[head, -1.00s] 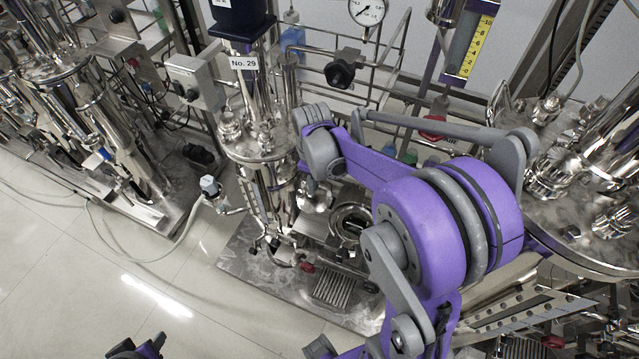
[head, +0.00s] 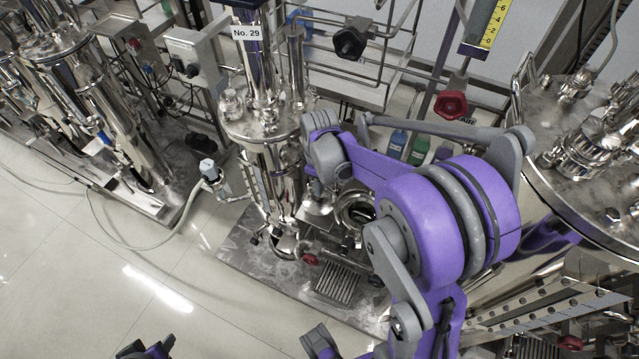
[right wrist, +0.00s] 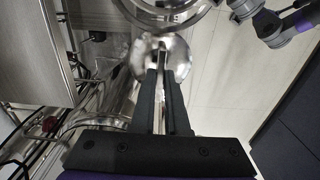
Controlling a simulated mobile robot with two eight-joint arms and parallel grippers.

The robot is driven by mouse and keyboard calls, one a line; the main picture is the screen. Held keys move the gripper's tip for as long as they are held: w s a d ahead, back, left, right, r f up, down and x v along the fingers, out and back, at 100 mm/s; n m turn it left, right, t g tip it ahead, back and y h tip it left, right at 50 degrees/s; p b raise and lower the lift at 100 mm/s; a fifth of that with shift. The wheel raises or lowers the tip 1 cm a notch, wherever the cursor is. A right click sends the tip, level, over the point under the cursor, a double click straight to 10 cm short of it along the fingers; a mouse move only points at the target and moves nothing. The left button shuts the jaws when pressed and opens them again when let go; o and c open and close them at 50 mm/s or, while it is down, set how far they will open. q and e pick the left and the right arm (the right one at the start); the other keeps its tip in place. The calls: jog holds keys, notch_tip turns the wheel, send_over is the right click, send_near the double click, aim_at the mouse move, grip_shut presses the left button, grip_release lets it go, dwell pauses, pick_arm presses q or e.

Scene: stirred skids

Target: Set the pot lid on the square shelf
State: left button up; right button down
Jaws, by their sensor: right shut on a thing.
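In the right wrist view, my right gripper (right wrist: 162,75) is shut on a shiny round steel piece, which looks like the pot lid (right wrist: 178,58). In the head view, my right forearm and wrist cover most of that gripper (head: 322,186). A bright steel surface (head: 317,217) shows just below it; I cannot tell whether this is the lid or a shelf. I cannot pick out the square shelf for sure. Dark and purple parts at the bottom left of the head view belong to my left arm (head: 148,350); its jaw state does not show.
A steel column vessel (head: 262,125) with a "No. 29" label stands close left of my right wrist. A round open port (head: 356,208) and a slotted grate (head: 337,284) sit right and below. A large vessel (head: 590,170) stands right. Floor (head: 100,290) is clear at lower left.

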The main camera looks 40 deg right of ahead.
jog(key=shift+f+b, duration=1.25)
jog(key=shift+f, duration=0.65)
jog(key=shift+f+b, duration=0.45)
jog(key=shift+f, duration=0.1)
jog(key=c, duration=0.8)
grip_release()
jog(key=shift+c, duration=0.2)
notch_tip(320, 180, up, 11)
jog(key=shift+f+p, duration=0.1)
jog(key=shift+p, duration=0.75)
jog(key=s+a+r+m+t+p, duration=0.2)
jog(key=s+a+p, duration=0.1)
jog(key=s+a, duration=0.3)
jog(key=s+a+r+m+t+p, duration=0.3)
jog(key=s+a+p, duration=0.1)
jog(key=s+a, duration=0.2)
jog(key=shift+s+a+r, duration=0.15)
jog(key=shift+a+r, duration=0.15)
jog(key=shift+a, duration=0.35)
